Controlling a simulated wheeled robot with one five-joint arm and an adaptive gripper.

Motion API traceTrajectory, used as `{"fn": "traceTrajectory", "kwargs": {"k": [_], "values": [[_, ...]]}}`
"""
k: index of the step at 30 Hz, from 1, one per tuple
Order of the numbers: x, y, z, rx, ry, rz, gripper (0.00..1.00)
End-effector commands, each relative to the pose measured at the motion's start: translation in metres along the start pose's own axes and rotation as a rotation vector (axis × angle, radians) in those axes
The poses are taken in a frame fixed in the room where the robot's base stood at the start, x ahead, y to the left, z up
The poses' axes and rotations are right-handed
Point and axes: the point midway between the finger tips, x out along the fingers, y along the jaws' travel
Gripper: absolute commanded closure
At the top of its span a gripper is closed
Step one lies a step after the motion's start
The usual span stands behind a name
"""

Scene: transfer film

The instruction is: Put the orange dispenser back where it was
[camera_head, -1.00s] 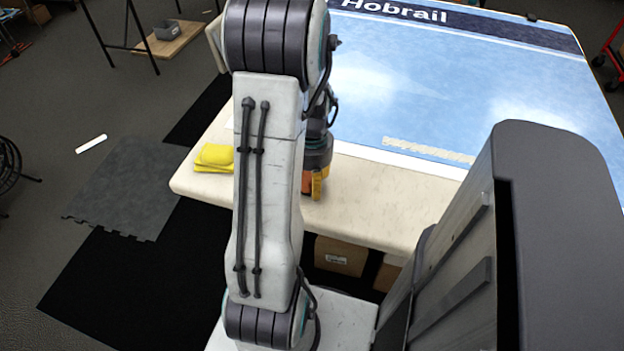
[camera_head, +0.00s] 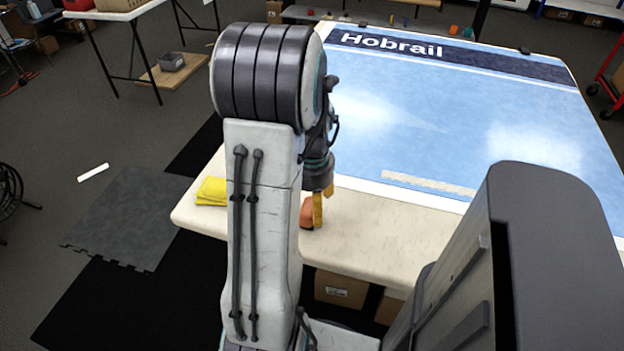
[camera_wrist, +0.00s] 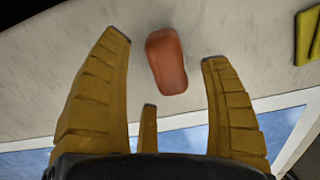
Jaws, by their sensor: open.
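The orange dispenser (camera_wrist: 167,62) lies on the pale table top, between and just beyond my open fingers in the wrist view. My gripper (camera_wrist: 160,48) is open, its yellow fingers spread on both sides of the dispenser without visible contact. In the head view the dispenser (camera_head: 307,213) shows as a small orange shape near the table's front edge, partly hidden by my arm. My gripper (camera_head: 318,222) is beside it there, with a yellow finger pointing down.
A folded yellow cloth (camera_head: 211,191) lies to the left on the table, and it also shows in the wrist view (camera_wrist: 308,36). A blue printed film (camera_head: 450,110) marked "Hobrail" covers the table's back. A pale strip (camera_head: 428,183) lies on it. The table's front right (camera_head: 385,222) is bare.

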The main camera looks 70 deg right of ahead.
Motion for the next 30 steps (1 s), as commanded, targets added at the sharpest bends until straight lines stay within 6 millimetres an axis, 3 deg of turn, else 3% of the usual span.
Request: {"fn": "traceTrajectory", "kwargs": {"k": [3, 10, 23, 26, 30], "values": [[-0.025, 0.0, -0.001, 0.0, 0.005, -0.001, 0.28], [-0.057, 0.0, -0.001, 0.0, 0.003, 0.0, 0.28], [-0.078, -0.001, 0.0, -0.003, 0.0, 0.0, 0.28], [-0.08, -0.009, 0.004, -0.031, 0.005, -0.001, 0.28], [-0.088, -0.041, 0.021, -0.147, 0.024, -0.004, 0.28]]}}
